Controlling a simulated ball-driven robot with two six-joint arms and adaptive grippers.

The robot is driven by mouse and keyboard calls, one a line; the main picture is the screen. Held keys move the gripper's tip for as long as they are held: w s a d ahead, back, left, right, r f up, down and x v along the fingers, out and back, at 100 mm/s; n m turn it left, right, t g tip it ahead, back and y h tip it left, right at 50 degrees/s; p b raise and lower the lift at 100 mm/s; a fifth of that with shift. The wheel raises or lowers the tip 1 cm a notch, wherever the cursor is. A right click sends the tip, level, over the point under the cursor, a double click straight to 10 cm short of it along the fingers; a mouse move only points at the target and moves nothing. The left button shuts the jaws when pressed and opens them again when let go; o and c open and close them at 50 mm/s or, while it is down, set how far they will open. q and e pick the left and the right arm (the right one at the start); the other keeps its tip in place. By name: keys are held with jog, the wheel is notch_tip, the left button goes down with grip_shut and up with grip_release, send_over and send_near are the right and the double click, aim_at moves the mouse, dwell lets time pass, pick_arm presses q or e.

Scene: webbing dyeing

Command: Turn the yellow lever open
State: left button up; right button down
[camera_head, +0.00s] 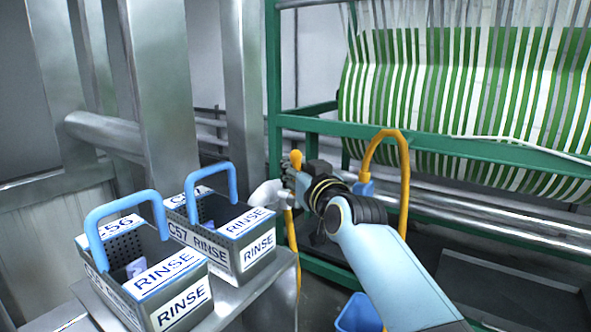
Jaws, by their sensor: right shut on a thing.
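The yellow lever (296,157) stands upright in the middle of the view, with its rounded top showing above my gripper. My right gripper (292,176) is shut on the lever, and its dark fingers hide the lever's lower part. A pale grey fitting (265,193) shows just left of the fingers. My right arm reaches in from the lower right. My left gripper is not in view.
Two grey bins labelled RINSE, C56 (180,303) and C57 (248,257), with blue handles, stand on a metal bench at lower left. A yellow hose (404,185) loops behind my arm. A green frame (274,90) holds green-and-white webbing (450,85). A blue bucket (357,315) sits below.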

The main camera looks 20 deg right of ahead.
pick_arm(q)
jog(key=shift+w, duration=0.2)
pick_arm(e)
jog(key=shift+w+f, duration=0.2)
jog(key=shift+f, duration=0.05)
jog(key=shift+w, duration=0.1)
